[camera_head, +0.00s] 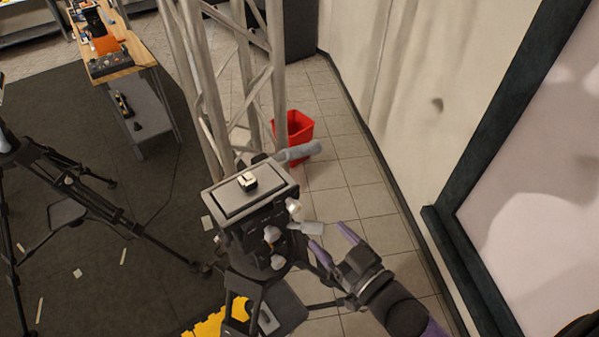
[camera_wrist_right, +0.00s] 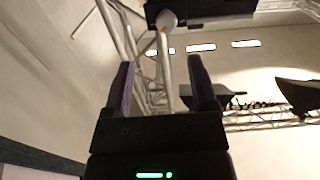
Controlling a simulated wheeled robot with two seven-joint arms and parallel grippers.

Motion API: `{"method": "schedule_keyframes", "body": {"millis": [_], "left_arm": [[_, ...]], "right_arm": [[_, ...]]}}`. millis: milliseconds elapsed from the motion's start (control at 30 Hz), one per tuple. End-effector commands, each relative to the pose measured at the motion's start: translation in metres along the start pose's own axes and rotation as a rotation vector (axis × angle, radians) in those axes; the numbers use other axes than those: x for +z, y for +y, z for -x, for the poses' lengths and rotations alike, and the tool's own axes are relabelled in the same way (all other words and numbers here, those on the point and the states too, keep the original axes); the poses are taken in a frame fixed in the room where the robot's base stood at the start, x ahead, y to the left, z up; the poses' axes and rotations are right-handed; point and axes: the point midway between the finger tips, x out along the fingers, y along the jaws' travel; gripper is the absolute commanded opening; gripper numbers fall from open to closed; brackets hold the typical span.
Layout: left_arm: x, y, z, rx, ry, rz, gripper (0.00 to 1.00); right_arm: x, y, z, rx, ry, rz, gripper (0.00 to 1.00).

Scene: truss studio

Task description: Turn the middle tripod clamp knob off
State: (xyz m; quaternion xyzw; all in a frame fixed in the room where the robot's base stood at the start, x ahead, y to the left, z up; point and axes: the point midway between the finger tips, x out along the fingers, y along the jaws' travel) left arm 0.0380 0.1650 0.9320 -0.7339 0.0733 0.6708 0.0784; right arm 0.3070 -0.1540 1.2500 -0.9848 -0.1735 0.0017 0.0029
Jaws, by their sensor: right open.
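The tripod head (camera_head: 255,215) stands upright in the middle of the head view, with a flat grey plate (camera_head: 232,204) on top. Pale knobs show on its right side: an upper one (camera_head: 293,206), a middle one (camera_head: 271,234) and a lower one (camera_head: 278,262). My right gripper (camera_head: 332,238) is open and empty, just right of the knobs, its purple fingers pointing up and left toward the tripod. In the right wrist view, a rounded pale knob (camera_wrist_right: 167,19) lies beyond the gap between the fingers (camera_wrist_right: 160,65). Which knob it is, I cannot tell. My left gripper is out of view.
Grey handles (camera_head: 297,152) stick out right of the tripod head. A metal truss (camera_head: 205,90) and a red bin (camera_head: 297,127) stand behind it. A dark-framed panel (camera_head: 480,150) is on the right wall. Another tripod (camera_head: 85,205) stands left. Tiled floor lies between tripod and wall.

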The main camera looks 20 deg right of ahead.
Motion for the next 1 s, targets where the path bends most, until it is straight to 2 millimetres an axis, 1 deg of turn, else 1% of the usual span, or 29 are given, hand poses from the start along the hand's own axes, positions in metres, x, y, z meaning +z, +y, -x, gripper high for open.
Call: {"method": "schedule_keyframes", "body": {"millis": [67, 200, 300, 400, 533, 800, 833, 867, 900, 967, 1000], "left_arm": [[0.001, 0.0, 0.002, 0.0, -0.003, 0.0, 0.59], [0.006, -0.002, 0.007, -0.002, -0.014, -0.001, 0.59], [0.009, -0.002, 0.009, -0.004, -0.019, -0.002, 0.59], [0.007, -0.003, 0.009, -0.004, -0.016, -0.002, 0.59], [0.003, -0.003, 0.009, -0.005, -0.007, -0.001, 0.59], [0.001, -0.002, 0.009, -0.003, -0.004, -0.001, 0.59], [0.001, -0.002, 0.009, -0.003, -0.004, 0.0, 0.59], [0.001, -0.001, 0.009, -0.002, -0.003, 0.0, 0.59], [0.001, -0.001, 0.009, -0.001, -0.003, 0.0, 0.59], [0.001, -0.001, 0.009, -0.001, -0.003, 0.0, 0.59], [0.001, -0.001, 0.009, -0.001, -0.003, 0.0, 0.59]], "right_arm": [[-0.002, 0.0, -0.011, -0.001, 0.004, -0.001, 0.74], [-0.003, 0.0, -0.045, 0.0, 0.005, 0.001, 0.74], [-0.001, 0.0, -0.068, 0.0, 0.003, 0.0, 0.74], [0.0, 0.0, -0.084, 0.0, 0.001, 0.0, 0.74], [0.0, 0.0, -0.095, 0.0, 0.0, 0.001, 0.74], [0.001, 0.0, -0.097, 0.0, -0.002, 0.001, 0.74], [0.001, 0.0, -0.097, 0.0, -0.002, 0.001, 0.72], [0.001, 0.0, -0.097, 0.0, -0.002, 0.001, 0.66], [0.001, 0.0, -0.097, 0.0, -0.002, 0.001, 0.57], [0.001, 0.0, -0.097, 0.0, -0.002, 0.001, 0.45], [0.001, 0.0, -0.097, 0.0, -0.002, 0.001, 0.36]]}}
